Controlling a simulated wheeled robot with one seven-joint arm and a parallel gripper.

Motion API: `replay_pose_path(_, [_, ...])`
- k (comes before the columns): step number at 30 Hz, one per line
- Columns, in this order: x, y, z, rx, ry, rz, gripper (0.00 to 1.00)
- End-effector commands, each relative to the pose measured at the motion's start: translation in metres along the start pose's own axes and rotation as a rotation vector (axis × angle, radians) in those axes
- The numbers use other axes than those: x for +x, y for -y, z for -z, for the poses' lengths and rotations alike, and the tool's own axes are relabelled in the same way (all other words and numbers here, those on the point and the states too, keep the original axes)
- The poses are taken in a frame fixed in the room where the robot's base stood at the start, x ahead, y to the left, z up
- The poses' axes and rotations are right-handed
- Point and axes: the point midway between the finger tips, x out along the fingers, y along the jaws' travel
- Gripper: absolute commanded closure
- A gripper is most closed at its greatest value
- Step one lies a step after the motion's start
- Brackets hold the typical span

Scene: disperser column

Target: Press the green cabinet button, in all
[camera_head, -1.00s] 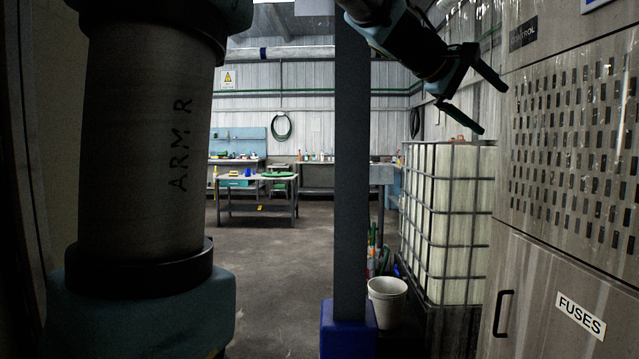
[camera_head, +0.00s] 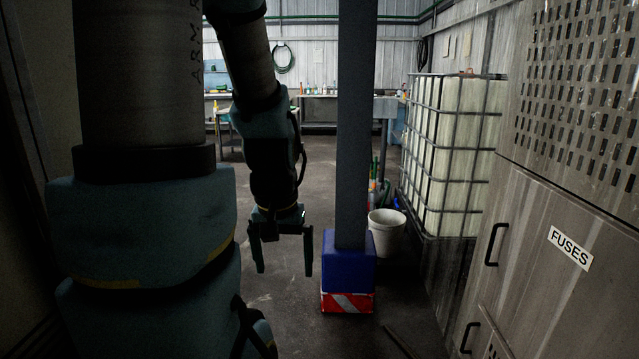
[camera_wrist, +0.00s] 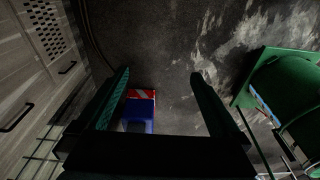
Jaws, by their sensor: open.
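The grey cabinet (camera_head: 520,245) with a "FUSES" label stands at the right of the head view. Its upper part has a perforated panel (camera_head: 585,85), and its doors have black handles. It also shows at the left of the wrist view (camera_wrist: 22,75). No green button can be made out on it in either view. My gripper (camera_head: 284,268) is open and empty, pointing down over the floor, left of the dark post and well apart from the cabinet. In the wrist view my gripper's two fingers (camera_wrist: 160,76) are spread with nothing between them.
A dark post (camera_head: 355,150) with a blue and red-white striped foot (camera_head: 348,300) stands between my gripper and the cabinet. A white bucket (camera_head: 386,232) and a caged tank (camera_head: 450,150) are behind it. A green drum-like object (camera_wrist: 290,100) is at the wrist view's right.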

Motion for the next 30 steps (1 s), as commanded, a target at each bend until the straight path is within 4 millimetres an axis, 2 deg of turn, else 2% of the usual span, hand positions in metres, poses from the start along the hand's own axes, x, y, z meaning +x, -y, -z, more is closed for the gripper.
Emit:
replay_pose_path(7, [0.0011,0.0012,-0.0023,0.004,0.004,0.002,0.00])
replay_pose_path(30, [0.0007,0.0008,-0.0016,0.003,0.002,0.002,0.87])
